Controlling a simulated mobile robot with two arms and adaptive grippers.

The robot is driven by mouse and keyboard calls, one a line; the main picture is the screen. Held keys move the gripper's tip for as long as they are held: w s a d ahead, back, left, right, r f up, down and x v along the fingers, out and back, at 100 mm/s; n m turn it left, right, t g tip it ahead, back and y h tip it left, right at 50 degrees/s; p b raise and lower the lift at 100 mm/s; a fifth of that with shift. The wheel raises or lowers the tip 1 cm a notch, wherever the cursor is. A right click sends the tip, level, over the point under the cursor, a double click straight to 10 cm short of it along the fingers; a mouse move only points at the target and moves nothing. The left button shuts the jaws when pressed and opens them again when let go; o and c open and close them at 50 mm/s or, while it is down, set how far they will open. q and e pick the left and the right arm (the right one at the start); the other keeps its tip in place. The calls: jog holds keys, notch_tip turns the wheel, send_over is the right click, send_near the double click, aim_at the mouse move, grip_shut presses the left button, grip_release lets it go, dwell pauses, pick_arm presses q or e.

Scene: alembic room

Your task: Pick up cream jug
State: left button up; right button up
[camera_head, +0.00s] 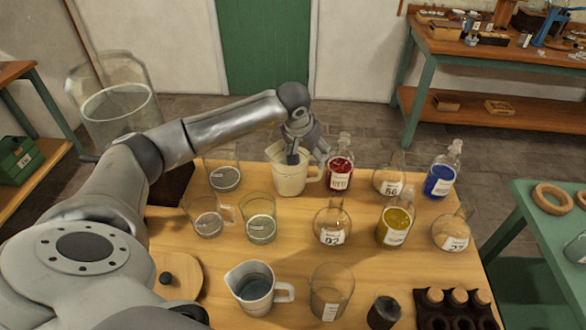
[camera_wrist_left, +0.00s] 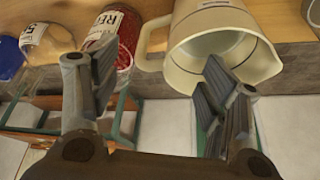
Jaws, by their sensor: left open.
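The cream jug (camera_head: 290,178) stands upright near the far edge of the wooden table, its handle on the right. In the left wrist view the jug (camera_wrist_left: 205,22) shows its open mouth and its handle on the left. My left gripper (camera_head: 308,153) is above the jug, pointing down, with its fingers apart. In the left wrist view my left gripper (camera_wrist_left: 160,95) has one finger in front of the jug's mouth and the other beyond the handle, toward the red bottle. I cannot tell whether a finger touches the jug. My right gripper is out of view.
The red bottle (camera_head: 340,172) stands close to the jug's handle. A glass beaker (camera_head: 223,178) is to its left, and another glass beaker (camera_head: 261,222) is in front. A grey jug (camera_head: 252,285) and several labelled flasks crowd the wooden table (camera_head: 290,245).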

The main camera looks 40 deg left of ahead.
pick_arm(q)
jog(key=p+x, duration=0.2)
jog(key=x, duration=0.3)
jog(key=shift+a, duration=0.15)
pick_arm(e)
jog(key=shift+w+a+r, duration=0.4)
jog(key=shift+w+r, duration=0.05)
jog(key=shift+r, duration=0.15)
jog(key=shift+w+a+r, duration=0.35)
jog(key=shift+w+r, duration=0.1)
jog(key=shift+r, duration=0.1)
pick_arm(q)
jog(key=shift+c, duration=0.3)
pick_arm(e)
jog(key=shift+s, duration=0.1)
pick_arm(q)
jog(key=shift+c, duration=1.2)
jog(key=c, duration=1.2)
grip_shut()
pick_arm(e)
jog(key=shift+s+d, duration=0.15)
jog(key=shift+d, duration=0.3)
pick_arm(q)
jog(key=shift+w, duration=0.1)
